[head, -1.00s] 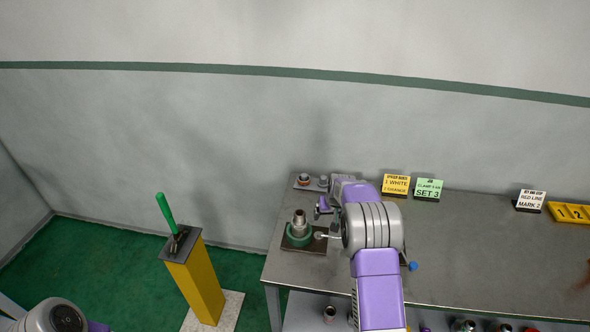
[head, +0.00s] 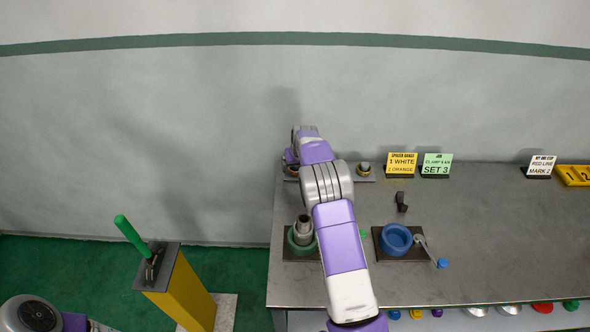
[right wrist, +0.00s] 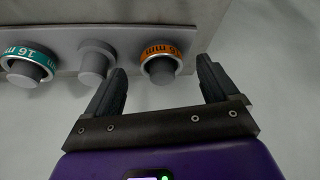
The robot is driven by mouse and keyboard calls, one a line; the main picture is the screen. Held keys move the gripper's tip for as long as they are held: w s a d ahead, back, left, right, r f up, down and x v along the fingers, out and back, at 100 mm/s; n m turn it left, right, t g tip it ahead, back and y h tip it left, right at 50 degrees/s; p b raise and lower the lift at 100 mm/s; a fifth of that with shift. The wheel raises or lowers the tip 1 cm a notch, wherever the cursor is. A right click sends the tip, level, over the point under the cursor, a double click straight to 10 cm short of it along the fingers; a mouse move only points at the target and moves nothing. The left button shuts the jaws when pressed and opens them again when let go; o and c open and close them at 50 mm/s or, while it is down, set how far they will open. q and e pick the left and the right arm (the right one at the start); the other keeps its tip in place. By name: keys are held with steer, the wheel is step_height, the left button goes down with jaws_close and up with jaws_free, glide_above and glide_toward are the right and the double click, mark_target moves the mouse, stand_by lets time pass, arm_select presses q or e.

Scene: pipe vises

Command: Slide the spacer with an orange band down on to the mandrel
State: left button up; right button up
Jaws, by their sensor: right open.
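The spacer with an orange band (right wrist: 161,55) is a ring on a grey peg of the rack, with "mm" on its band. My right gripper (right wrist: 160,88) is open and empty, its dark fingers to either side of this peg in the picture. I cannot tell how far apart they are in depth. In the head view this gripper (head: 293,158) is at the rack's left end and largely hides the spacer. A grey upright post (head: 303,227), perhaps the mandrel, stands in a green round vise (head: 293,243). My left gripper is out of view.
The rack (right wrist: 130,40) also has a bare peg (right wrist: 97,60) and a teal-banded ring (right wrist: 31,62). A blue round vise (head: 396,240) stands right of the green one. Signs (head: 402,164) stand behind. The table's right side is largely clear.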

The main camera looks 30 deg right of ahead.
steer(key=shift+x, duration=1.05)
steer(key=c, duration=1.1)
